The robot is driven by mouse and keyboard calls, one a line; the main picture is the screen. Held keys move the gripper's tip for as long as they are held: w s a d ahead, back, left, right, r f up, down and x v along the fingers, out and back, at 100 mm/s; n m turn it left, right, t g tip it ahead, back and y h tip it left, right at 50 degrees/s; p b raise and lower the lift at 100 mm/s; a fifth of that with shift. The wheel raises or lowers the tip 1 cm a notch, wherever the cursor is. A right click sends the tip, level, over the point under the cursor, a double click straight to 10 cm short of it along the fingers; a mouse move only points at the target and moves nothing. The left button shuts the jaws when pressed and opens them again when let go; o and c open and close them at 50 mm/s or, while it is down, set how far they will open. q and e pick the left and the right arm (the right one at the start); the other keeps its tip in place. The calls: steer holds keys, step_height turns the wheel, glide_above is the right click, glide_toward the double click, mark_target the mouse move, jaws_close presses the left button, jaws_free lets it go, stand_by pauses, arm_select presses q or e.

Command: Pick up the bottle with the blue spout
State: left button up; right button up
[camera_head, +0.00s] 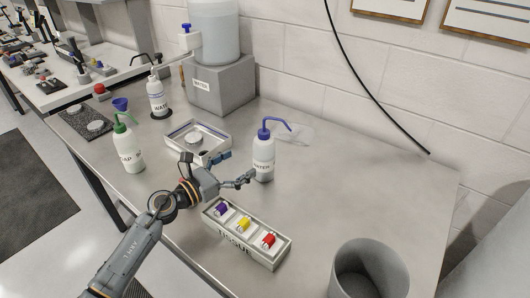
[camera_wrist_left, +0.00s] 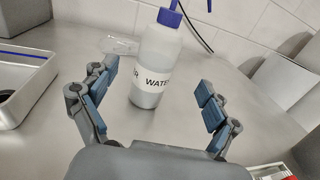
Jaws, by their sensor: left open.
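The bottle with the blue spout (camera_head: 263,158) is white with a WATER label and stands upright on the metal table. In the left wrist view the bottle (camera_wrist_left: 155,62) stands ahead, between the lines of the two fingers. My left gripper (camera_head: 246,181) is beside the bottle, on its near left side in the head view. In the left wrist view the left gripper (camera_wrist_left: 153,104) is open, with the blue-padded fingers apart and nothing held. Whether a finger touches the bottle cannot be told. My right gripper is not in view.
A tissue box (camera_head: 246,236) with coloured items lies in front of the bottle, and a metal tray (camera_head: 199,142) to its left. A green-topped bottle (camera_head: 126,146) stands farther left. A grey bin (camera_head: 369,270) is at front right.

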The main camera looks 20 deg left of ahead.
mark_target(255, 153)
arm_select(q)
steer(key=x, duration=0.4)
steer(key=shift+w+d+p, duration=0.1)
steer(key=shift+p, duration=0.2)
steer(key=shift+w+d, duration=0.1)
steer(key=shift+w, duration=0.15)
steer(key=shift+p+x, duration=0.35)
steer(key=shift+x, duration=0.45)
steer(key=x, duration=0.3)
steer(key=shift+w, duration=0.2)
steer(key=shift+w+d+f, duration=0.1)
steer(key=shift+w, duration=0.05)
steer(key=c, duration=0.9)
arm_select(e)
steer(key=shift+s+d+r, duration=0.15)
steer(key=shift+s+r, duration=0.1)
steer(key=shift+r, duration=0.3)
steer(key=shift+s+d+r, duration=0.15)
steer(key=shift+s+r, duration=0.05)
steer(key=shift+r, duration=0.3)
